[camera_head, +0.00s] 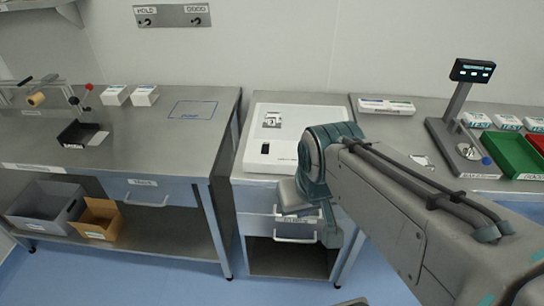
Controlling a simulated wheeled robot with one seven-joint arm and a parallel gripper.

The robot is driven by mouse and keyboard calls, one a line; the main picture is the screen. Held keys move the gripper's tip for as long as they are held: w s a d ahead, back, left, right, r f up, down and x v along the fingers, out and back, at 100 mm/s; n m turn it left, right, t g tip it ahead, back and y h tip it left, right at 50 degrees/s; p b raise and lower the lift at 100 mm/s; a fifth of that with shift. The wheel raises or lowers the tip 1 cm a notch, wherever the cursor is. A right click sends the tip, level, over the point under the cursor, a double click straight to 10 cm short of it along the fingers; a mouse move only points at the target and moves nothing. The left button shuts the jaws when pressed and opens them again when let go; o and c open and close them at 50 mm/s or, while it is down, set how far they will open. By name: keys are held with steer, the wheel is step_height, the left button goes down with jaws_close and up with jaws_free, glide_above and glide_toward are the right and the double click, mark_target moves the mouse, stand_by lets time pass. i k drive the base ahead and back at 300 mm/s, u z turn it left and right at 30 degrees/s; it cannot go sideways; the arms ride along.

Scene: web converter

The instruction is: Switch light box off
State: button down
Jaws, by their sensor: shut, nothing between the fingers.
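The light box (304,117) is a flat white box on the narrow middle steel bench. A small black rocker switch (265,149) sits on its front left top; its setting is too small to tell. A small panel with a dark mark (271,120) lies on its upper left. My arm reaches in from the lower right, and its teal joint covers the box's front right corner. The switch is uncovered. My gripper's fingers do not show; the arm bends down in front of the bench drawers.
The left bench holds two white boxes (145,95), a black tray (82,135) and a blue marked outline (192,109). The right bench has a scale with a display (473,71), a green tray (513,154) and a red tray. A gap separates the left and middle benches.

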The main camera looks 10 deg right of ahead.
mark_target(264, 148)
steer(key=k, duration=0.6)
steer(key=u, duration=0.55)
steer(key=i, duration=1.55)
steer(key=z, duration=0.6)
